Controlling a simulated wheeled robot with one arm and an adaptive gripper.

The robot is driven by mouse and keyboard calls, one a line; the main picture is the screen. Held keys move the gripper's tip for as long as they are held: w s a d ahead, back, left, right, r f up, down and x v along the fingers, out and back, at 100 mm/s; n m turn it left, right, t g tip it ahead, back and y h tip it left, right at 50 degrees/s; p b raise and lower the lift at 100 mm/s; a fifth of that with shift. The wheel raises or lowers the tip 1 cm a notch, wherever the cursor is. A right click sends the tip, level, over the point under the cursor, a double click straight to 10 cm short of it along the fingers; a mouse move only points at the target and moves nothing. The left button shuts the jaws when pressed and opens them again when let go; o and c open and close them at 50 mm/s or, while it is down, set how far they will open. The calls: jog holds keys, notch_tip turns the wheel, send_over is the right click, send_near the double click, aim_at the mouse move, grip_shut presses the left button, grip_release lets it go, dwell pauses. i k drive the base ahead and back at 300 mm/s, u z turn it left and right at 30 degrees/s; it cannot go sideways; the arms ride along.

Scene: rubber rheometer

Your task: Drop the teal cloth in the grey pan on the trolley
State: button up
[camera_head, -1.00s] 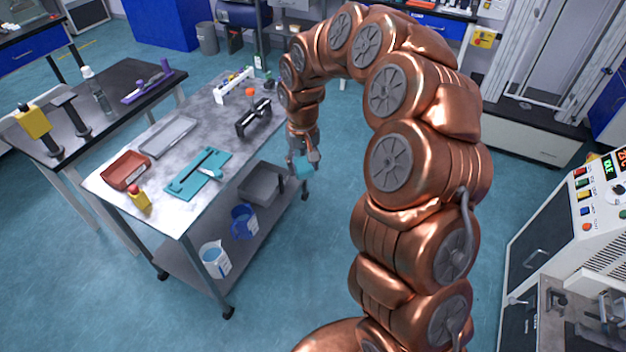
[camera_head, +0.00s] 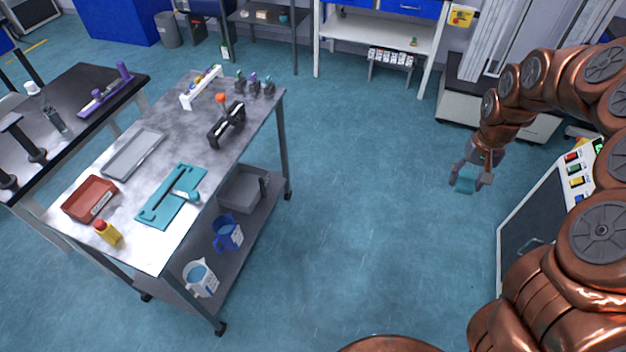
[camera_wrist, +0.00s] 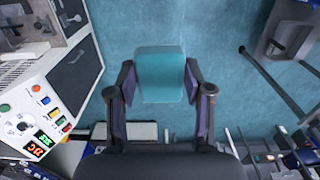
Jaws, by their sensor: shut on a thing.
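My gripper (camera_head: 470,180) is shut on the teal cloth (camera_head: 464,186) and holds it above bare floor, well to the right of the trolley (camera_head: 165,245). In the wrist view the cloth (camera_wrist: 160,72) shows as a flat teal square between the two fingers (camera_wrist: 159,88). A grey, open-topped pan (camera_head: 240,192) is on the trolley's lower shelf, near its right end and partly under the top. It also shows at the right of the wrist view (camera_wrist: 290,40). A shallower grey tray (camera_head: 133,153) lies on the trolley's top.
A blue jug (camera_head: 228,235) and a white jug (camera_head: 200,280) stand on the lower shelf. A teal fixture (camera_head: 172,198), a red tray (camera_head: 88,198) and a yellow bottle (camera_head: 108,233) are on top. A white machine (camera_head: 545,215) stands at right. Floor between is clear.

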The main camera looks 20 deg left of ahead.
aim_at(249, 183)
jog(key=z, duration=0.05)
jog(key=i, duration=1.45)
jog(key=u, duration=3.05)
